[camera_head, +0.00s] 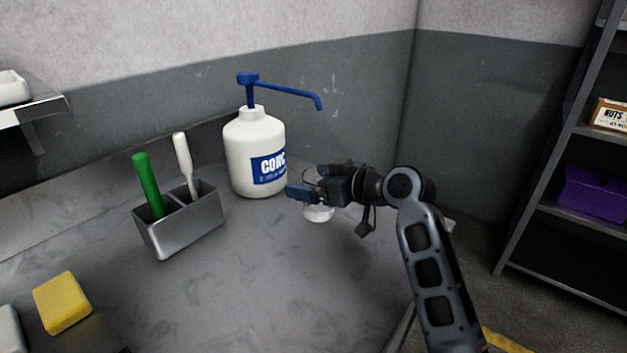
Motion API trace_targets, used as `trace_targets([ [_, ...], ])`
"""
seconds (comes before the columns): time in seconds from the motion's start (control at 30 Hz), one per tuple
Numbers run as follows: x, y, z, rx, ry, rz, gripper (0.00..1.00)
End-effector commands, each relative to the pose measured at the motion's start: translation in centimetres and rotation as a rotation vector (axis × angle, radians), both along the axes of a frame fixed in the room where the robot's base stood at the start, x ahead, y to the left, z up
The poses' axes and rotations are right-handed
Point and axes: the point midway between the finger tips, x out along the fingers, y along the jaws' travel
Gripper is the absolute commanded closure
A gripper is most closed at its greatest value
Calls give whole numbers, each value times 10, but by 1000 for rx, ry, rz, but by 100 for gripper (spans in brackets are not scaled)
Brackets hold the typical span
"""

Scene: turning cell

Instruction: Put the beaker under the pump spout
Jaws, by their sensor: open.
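A clear glass beaker (319,213) stands upright on the grey bench top, to the right of the white pump bottle (246,160). The bottle has a blue and white label and a blue pump head. Its long blue spout (318,101) reaches out to the right, and its tip is above the area of the beaker in the picture. My gripper (312,190) is open at the beaker, with its fingers level and in front of the glass. They hide much of the beaker's upper part. I cannot tell whether the fingers touch the glass.
A grey two-part holder (181,231) with a green-handled tool (147,184) and a white-handled tool (184,161) stands left of the bottle. A yellow sponge (62,302) lies at the front left. The bench (250,290) is clear in front. Shelving (553,143) stands at the right.

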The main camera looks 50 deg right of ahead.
Motion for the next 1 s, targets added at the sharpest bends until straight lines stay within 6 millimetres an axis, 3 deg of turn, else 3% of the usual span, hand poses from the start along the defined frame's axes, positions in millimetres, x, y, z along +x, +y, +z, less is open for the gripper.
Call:
trace_targets([
  [0.27,-3,0,4,0,0,-1,0],
  [0.7,-83,-3,28,-1,-1,-2,0],
  [1.0,-113,-4,38,0,0,-1,0],
])
